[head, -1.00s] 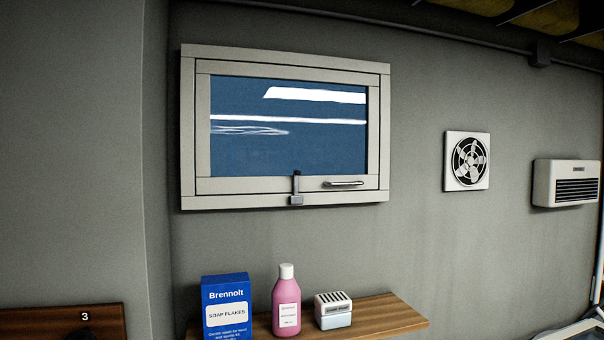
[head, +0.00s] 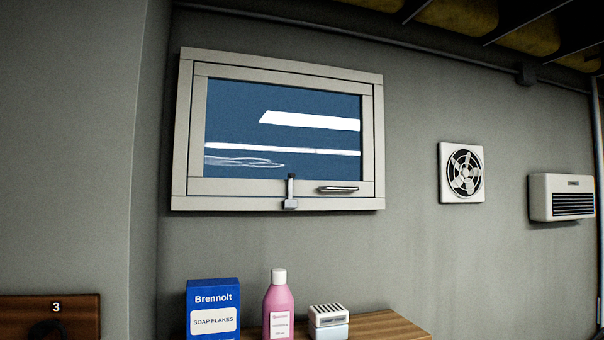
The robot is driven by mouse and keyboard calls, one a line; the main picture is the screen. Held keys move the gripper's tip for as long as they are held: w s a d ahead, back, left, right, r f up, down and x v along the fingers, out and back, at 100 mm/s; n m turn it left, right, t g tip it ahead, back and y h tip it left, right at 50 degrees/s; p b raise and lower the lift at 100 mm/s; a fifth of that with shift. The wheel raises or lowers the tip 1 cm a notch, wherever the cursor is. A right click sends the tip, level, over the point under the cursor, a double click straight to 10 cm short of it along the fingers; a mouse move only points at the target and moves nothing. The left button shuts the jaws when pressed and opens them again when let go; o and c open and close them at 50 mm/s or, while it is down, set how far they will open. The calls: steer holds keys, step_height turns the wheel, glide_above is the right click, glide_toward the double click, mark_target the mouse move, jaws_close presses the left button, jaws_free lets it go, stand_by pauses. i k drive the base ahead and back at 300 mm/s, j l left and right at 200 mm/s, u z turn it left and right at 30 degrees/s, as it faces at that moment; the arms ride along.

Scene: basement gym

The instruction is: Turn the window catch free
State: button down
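The window (head: 280,70) is set in the grey wall, with a pale frame and dark blue glass. Its sash looks shut. The window catch (head: 291,192) is a small grey piece at the middle of the bottom edge. Its dark-tipped lever stands upright, reaching from the lower frame over the sash's bottom rail. A metal bar handle (head: 338,190) lies level on the rail just right of the catch. My gripper is not in view.
Below the window, a wooden shelf (head: 385,328) holds a blue soap flakes box (head: 213,310), a pink bottle (head: 278,305) and a small white box (head: 328,320). A fan (head: 462,173) and a white heater (head: 562,198) are on the wall to the right. The wall around the catch is clear.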

mark_target(289, 176)
steer(key=i+l+u, duration=0.3)
steer(key=i+l, duration=0.15)
steer(key=i, duration=0.2)
steer(key=i+l+u, duration=0.25)
steer(key=i+l, duration=0.35)
steer(key=i+l+u, duration=0.3)
steer(key=i+l, duration=0.2)
steer(key=l, duration=0.25)
